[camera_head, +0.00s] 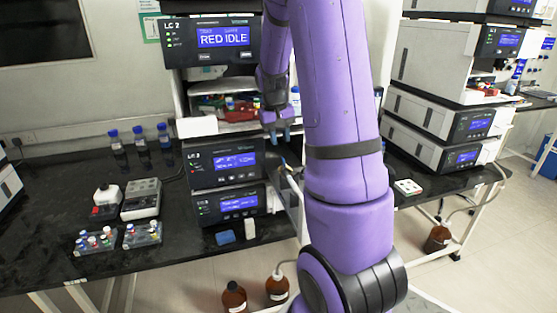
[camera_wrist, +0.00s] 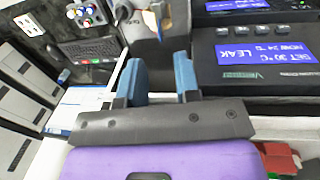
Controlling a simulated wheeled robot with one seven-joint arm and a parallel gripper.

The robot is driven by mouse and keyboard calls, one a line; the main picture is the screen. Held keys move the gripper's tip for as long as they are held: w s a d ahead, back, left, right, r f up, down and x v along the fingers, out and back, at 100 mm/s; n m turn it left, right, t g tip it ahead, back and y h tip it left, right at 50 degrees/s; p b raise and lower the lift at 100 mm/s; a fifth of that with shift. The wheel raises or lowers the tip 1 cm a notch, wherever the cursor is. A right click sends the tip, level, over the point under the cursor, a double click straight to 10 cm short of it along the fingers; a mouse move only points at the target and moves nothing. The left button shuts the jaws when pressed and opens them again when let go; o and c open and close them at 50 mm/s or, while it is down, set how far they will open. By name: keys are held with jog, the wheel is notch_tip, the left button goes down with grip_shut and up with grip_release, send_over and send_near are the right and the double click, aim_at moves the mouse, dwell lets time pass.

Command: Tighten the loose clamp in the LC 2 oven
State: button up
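Below is an open bay (camera_head: 208,87) with small red, blue and green parts inside. In the wrist view a dark panel (camera_wrist: 230,72) has a blue display reading LEAK, set 30 °C and now 24 °C. Red and green parts (camera_wrist: 281,160) show at the lower right. I cannot pick out the loose clamp. My gripper (camera_head: 276,135) is in front of the stack, below the bay. In the wrist view its blue fingers (camera_wrist: 158,82) are apart with nothing held between them.
Lower modules (camera_head: 222,175) stand under the bay on the black bench (camera_head: 60,215). Vial racks (camera_head: 142,235) and blue-capped bottles (camera_head: 140,141) are to the left. Another stack (camera_head: 430,110) is at the right. Brown bottles (camera_head: 234,297) stand below the bench.

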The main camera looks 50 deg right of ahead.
aim_at(283, 159)
jog(key=f, duration=0.5)
jog(key=d+f, duration=0.1)
jog(key=f, duration=0.2)
jog(key=shift+s+f, duration=0.1)
jog(key=shift+s, duration=0.2)
jog(key=shift+c, duration=0.2)
grip_shut()
